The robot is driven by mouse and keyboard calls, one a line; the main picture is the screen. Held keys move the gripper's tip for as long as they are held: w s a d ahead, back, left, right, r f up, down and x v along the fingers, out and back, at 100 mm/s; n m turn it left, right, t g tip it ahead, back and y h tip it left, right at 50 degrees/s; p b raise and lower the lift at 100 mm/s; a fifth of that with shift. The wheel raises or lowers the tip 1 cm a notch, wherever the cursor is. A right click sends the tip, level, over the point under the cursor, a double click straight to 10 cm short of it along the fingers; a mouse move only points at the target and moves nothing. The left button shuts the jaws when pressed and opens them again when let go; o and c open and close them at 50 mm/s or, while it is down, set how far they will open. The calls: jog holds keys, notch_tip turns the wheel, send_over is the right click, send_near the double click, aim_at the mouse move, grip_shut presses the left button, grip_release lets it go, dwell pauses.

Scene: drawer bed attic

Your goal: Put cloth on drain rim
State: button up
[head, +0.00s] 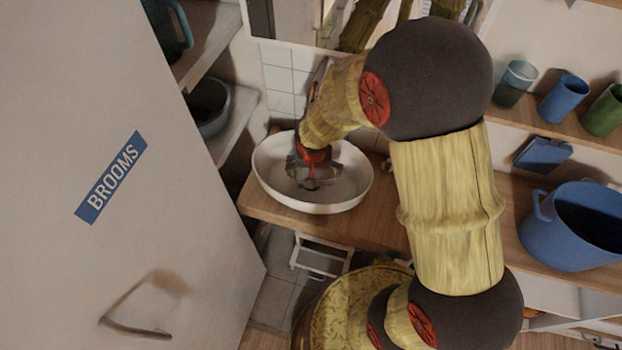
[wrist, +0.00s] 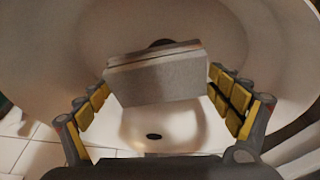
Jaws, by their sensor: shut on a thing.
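The cloth (wrist: 155,82) is a pale grey folded block, seen between the two yellow-padded fingers of my gripper (wrist: 159,78) in the wrist view. My gripper is shut on the cloth. In the head view my gripper (head: 311,180) points down into the white oval basin (head: 345,203). The basin's inner wall also fills much of the wrist view. A small dark hole (wrist: 153,136) shows below the cloth, and another dark round spot (wrist: 160,43) is partly hidden behind it. I cannot tell which of these is the drain, nor whether the cloth touches the basin.
The basin stands on a wooden counter (head: 262,207). A large door marked BROOMS (head: 140,240) stands at the left. A blue bucket (head: 545,235), a blue cup (head: 563,98) and a green cup (head: 604,112) are on the right. A mirror stands behind the basin.

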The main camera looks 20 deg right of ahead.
jog(key=shift+w+a+f, duration=0.25)
jog(key=shift+w+f, duration=0.6)
jog(key=shift+f, duration=0.25)
jog(key=shift+f+b, duration=0.85)
jog(key=shift+f, duration=0.5)
jog(key=shift+f, duration=0.2)
jog(key=o, duration=1)
jog(key=shift+r, duration=0.15)
